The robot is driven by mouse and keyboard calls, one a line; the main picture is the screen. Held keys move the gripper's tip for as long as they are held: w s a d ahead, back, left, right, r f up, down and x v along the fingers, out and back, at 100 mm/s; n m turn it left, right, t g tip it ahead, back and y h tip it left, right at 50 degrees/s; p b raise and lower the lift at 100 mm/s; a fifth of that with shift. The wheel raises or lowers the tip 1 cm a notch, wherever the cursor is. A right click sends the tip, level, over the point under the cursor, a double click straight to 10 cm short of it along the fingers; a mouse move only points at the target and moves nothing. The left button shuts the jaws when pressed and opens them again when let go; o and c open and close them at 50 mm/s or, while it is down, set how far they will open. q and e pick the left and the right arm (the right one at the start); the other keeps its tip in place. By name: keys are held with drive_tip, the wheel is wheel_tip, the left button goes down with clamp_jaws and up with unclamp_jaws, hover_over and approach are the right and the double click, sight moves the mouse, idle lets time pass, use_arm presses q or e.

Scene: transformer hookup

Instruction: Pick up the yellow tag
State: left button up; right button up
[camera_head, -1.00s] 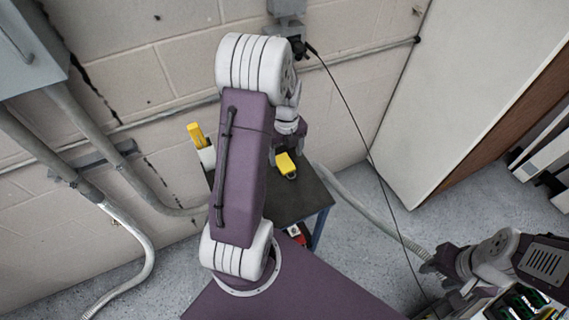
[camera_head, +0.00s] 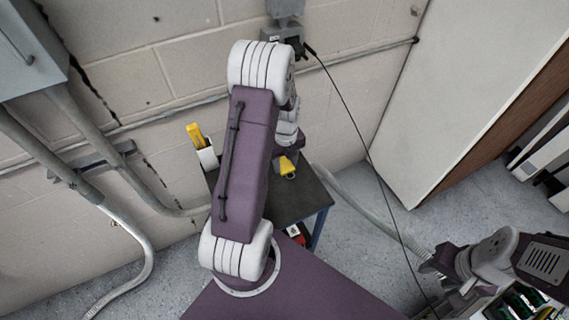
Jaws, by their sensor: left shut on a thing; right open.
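The yellow tag (camera_head: 288,168) is above the dark top of a small cart, just right of my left arm. My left gripper (camera_head: 288,160) is at the tag, shut on it; the arm and wrist partly hide the jaws. I cannot tell whether the tag still touches the cart top. My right gripper (camera_head: 440,285) is at the lower right, open, well away from the tag.
The small cart (camera_head: 306,200) stands against the block wall. A white holder (camera_head: 207,156) with a yellow item (camera_head: 195,135) is at its left. A black cable (camera_head: 357,130) hangs from a grey wall box (camera_head: 285,32). A white cabinet (camera_head: 450,90) stands to the right.

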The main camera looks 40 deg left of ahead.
sight(286, 165)
use_arm(q)
drive_tip(key=shift+w+r, duration=0.1)
drive_tip(key=shift+r, duration=0.5)
wheel_tip(286, 165, up, 3)
drive_tip(key=shift+r, duration=0.1)
drive_tip(key=s+d+r, duration=0.6)
drive_tip(key=s+d, duration=0.2)
drive_tip(key=shift+d+r, duration=0.3)
drive_tip(key=shift+f, duration=0.1)
